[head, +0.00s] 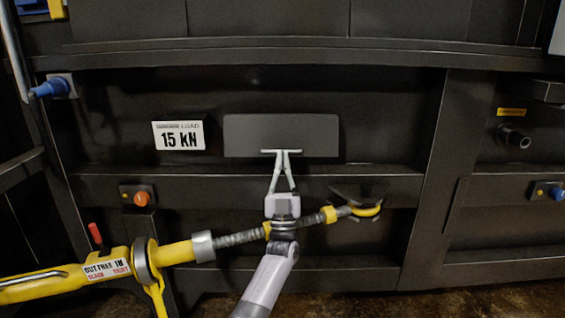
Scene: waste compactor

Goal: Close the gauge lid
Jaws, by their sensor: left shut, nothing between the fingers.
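A flat dark grey rectangular panel (281,125), which looks like the gauge lid, is set on the black wall of the compactor at the centre of the head view. It lies right of the white "15 KN" label. No gauge face shows. I cannot tell how far the panel stands out from the wall. My left gripper (281,153) reaches up from below, its fingers shut and empty. The fingertips overlap the panel's lower edge in the picture; whether they touch it I cannot tell. My right gripper is not in view.
A yellow ratchet binder (68,283) with a threaded rod crosses low, passing by my left gripper to a hook (367,209) on the wall. A blue fitting (50,88) sticks out upper left, an orange knob (141,198) lower left and a black pipe stub (514,137) at right.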

